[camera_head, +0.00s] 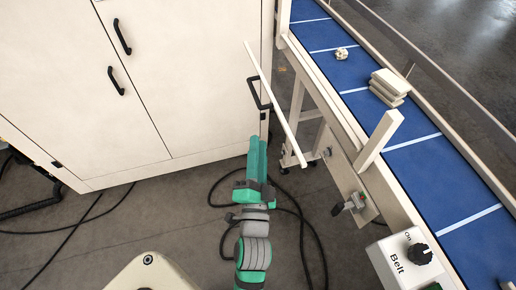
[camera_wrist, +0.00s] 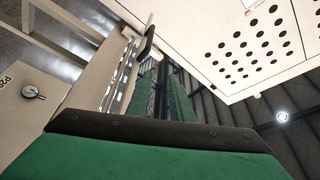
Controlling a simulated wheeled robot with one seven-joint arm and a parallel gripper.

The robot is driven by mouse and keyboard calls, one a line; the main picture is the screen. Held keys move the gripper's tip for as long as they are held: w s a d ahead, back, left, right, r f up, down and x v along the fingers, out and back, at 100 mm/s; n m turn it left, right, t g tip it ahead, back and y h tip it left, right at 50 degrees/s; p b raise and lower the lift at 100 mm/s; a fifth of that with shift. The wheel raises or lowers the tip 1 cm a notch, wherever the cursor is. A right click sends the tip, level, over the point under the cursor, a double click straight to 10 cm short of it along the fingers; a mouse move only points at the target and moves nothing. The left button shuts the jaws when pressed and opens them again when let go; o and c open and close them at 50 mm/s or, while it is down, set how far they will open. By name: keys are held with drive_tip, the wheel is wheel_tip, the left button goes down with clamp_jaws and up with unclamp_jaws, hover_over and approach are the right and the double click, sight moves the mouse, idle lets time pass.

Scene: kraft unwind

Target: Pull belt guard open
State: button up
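The belt guard appears to be the thin cream panel (camera_head: 283,120), seen nearly edge-on from above between the cabinet and the conveyor. A black bar handle (camera_head: 258,93) stands out from its left face. My gripper (camera_head: 258,140) is green and sits just below the handle in the picture, its fingers pointing towards it. It appears apart from the handle and empty. In the wrist view the two green fingers (camera_wrist: 160,95) show with a narrow dark gap between them. A dark handle-like piece (camera_wrist: 147,38) lies beyond the fingers there. How far the panel stands open is unclear.
A cream cabinet (camera_head: 100,80) with black handles stands at left. The conveyor's blue belt (camera_head: 410,160) runs along the right, carrying a stack of pale blocks (camera_head: 388,88) and a small lump (camera_head: 341,54). A Belt knob box (camera_head: 405,258) is at lower right. Black cables (camera_head: 300,215) lie on the floor.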

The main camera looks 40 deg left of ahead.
sight(260, 108)
drive_tip(key=shift+w+f, duration=0.1)
drive_tip(key=shift+f, duration=0.05)
clamp_jaws()
drive_tip(key=w+a+f+m+g+y, duration=0.3)
drive_tip(key=w+f+m+g+y, duration=0.3)
drive_tip(key=w+f+m, duration=0.8)
drive_tip(key=shift+w+a+r+m, duration=0.1)
drive_tip(key=shift+a+r+m, duration=0.4)
drive_tip(key=shift+a+r, duration=1.1)
drive_tip(key=shift+w+a+r+m, duration=0.1)
drive_tip(key=shift+a+r+m, duration=0.4)
drive_tip(key=shift+a+r, duration=1.1)
drive_tip(key=shift+w+a+r+m, duration=0.1)
drive_tip(key=shift+a+r+m, duration=0.4)
drive_tip(key=shift+a+r, duration=1.1)
